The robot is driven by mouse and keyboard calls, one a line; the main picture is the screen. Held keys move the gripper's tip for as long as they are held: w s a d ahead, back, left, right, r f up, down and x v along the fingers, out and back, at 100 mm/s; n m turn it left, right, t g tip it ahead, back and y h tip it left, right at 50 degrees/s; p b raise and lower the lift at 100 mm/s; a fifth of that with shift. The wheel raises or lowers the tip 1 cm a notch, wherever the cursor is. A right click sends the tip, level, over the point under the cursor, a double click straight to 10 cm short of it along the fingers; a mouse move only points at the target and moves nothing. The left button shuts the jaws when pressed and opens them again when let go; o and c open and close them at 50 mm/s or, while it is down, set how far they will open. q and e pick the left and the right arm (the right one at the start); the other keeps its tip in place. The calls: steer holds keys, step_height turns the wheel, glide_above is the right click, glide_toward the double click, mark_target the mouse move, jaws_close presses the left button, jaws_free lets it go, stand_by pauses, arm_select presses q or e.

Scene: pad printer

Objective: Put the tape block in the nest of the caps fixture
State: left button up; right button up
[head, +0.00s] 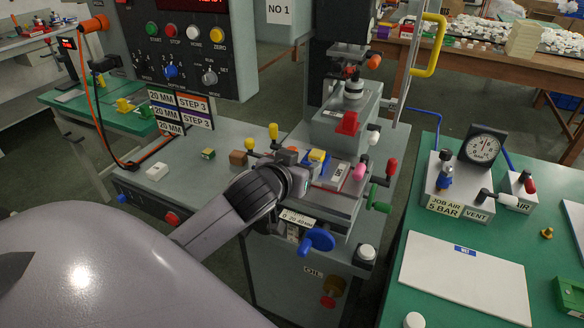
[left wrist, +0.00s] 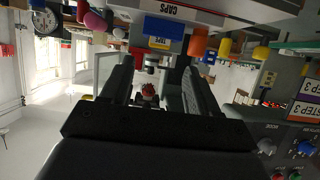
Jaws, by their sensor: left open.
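The blue-and-yellow tape block (head: 318,156) shows just past my left gripper (head: 300,168) in the head view. In the left wrist view, which is upside down, the tape block (left wrist: 165,30) lies above the picture gap between my fingers (left wrist: 156,66). The grey caps fixture (head: 339,176), with its white label, stands on the printer's table. Its CAPS label (left wrist: 180,6) shows at the top of the wrist view, close to the block. I cannot tell whether the block sits in the nest. My left gripper is open and nothing shows between its fingers. My right gripper is not in view.
Coloured knobs crowd the fixture, including pink (head: 360,171), red (head: 391,166) and green (head: 378,206). The printing head with a red part (head: 347,123) hangs behind it. A control panel (head: 190,45) stands at the left. A green bench (head: 400,290) is at the right.

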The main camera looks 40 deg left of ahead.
arm_select(q)
steer(key=v, duration=0.4)
stand_by(0.6)
steer(key=s+d+f+m+g+h, duration=0.2)
steer(key=s+d+f+g, duration=0.25)
steer(key=s+f, duration=0.5)
steer(key=s+d+f+m+g+h, duration=0.1)
steer(key=s+d+f+m+g, duration=0.45)
steer(key=s, duration=0.75)
steer(key=w+d+f+n+t+h+p, duration=0.1)
steer(key=w+f+n+t+h, duration=0.1)
steer(key=w+f+t, duration=0.5)
step_height(320, 180, down, 2)
steer(key=shift+d+f, duration=0.2)
steer(key=shift+d, duration=0.2)
steer(key=shift+w+t, duration=0.1)
steer(key=shift+t, duration=0.2)
